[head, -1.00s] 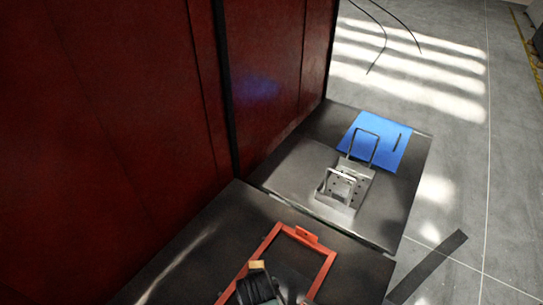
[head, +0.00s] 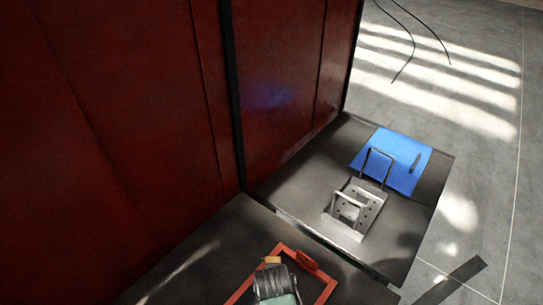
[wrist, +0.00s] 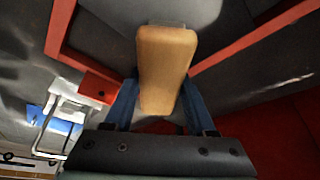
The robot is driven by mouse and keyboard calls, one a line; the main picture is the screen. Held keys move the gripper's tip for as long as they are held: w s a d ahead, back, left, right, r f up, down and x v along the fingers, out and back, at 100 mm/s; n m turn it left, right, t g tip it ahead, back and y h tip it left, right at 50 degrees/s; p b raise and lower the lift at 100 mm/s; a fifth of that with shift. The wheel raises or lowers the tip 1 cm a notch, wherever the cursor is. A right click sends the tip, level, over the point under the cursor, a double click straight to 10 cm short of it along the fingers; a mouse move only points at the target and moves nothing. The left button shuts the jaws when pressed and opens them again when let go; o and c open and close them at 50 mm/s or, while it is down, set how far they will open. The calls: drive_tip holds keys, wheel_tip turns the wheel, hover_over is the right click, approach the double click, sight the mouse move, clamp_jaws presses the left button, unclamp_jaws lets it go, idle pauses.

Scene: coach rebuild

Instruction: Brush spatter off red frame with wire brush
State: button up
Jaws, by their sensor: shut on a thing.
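The red frame (head: 323,272) lies on the dark tabletop at the bottom of the head view, its near part cut off by the picture edge. Its bars also show in the wrist view (wrist: 240,45). My gripper (head: 272,268) is over the frame, near its far corner. It is shut on the wire brush, whose tan wooden handle (wrist: 165,65) sits between the blue fingers in the wrist view. Only a small tan end of the brush (head: 272,260) shows in the head view. The bristles are hidden, and I cannot tell whether they touch the frame. I cannot make out spatter.
A second dark table (head: 290,190) stands beyond a narrow gap. It carries a metal bracket fixture (head: 355,208) and a blue sheet (head: 400,160) with a thin dark item on it. A tall dark red wall (head: 120,120) borders the tables on the left. Cables hang at upper right.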

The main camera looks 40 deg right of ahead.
drive_tip(key=p+v, duration=0.2)
drive_tip(key=v, duration=0.1)
drive_tip(key=shift+w+d+r, duration=0.1)
drive_tip(key=shift+w+d, duration=0.05)
drive_tip(key=shift+w, duration=0.15)
drive_tip(key=shift+r+p, duration=1.15)
drive_tip(key=shift+r, duration=0.25)
